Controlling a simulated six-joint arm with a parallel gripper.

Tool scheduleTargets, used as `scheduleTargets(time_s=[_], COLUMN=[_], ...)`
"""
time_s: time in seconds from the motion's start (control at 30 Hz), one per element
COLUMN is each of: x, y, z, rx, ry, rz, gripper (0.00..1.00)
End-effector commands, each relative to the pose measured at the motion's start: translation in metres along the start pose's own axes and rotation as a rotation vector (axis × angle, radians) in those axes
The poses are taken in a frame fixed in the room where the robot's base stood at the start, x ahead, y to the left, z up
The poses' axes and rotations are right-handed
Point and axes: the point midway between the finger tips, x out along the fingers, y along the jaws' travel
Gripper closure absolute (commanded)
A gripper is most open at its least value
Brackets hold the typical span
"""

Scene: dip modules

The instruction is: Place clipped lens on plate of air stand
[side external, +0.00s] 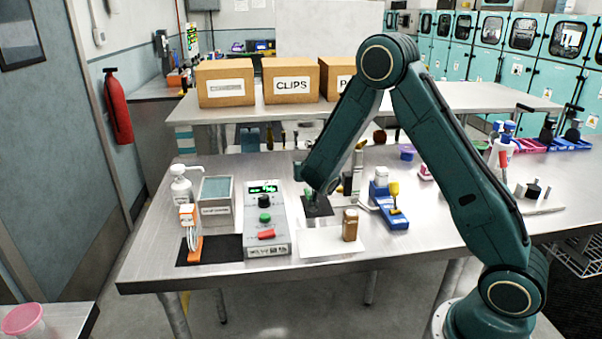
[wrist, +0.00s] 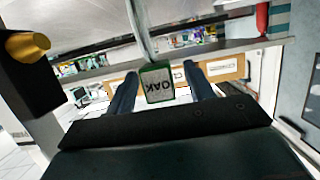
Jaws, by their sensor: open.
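My gripper (side external: 316,186) points down over the middle of the table, just above a small dark pad. In the wrist view my gripper (wrist: 161,72) shows two dark, spread fingers. A small pale tag with a green edge and dark letters (wrist: 157,84) sits between them in the picture, at the end of a pale, thin rod; I cannot tell whether it touches a finger. A small unit with an orange base and white tubes (side external: 191,235) stands on a dark mat at the left. I cannot make out the clipped lens or tell for certain which item is the air stand.
A grey box with a display and knobs (side external: 265,222) and a metal bin (side external: 217,205) stand left of my gripper. A brown bottle (side external: 350,224) is on a white sheet (side external: 318,244) in front. A blue tray (side external: 388,212) is to the right. Cardboard boxes (side external: 290,82) stand behind.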

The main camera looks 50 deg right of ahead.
Motion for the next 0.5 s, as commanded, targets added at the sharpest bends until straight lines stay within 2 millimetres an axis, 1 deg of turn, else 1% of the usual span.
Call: scheduleTargets(time_s=[0.07, 0.1, 0.17, 0.3, 0.37, 0.5], x=[-0.0001, -0.0002, -0.0002, -0.0002, -0.0002, -0.0002], y=[0.0001, 0.0001, 0.0001, 0.0001, 0.0001, 0.0001], z=[0.0, 0.0, -0.0001, -0.0001, -0.0001, -0.0003], rx=[0.0, 0.0, 0.0, 0.0, 0.0, 0.0], ry=[0.0, 0.0, 0.0, 0.0, 0.0, 0.0], rz=[0.0, 0.0, 0.0, 0.0, 0.0, 0.0], gripper=[0.47, 0.49, 0.61, 0.89, 1.0, 1.0])
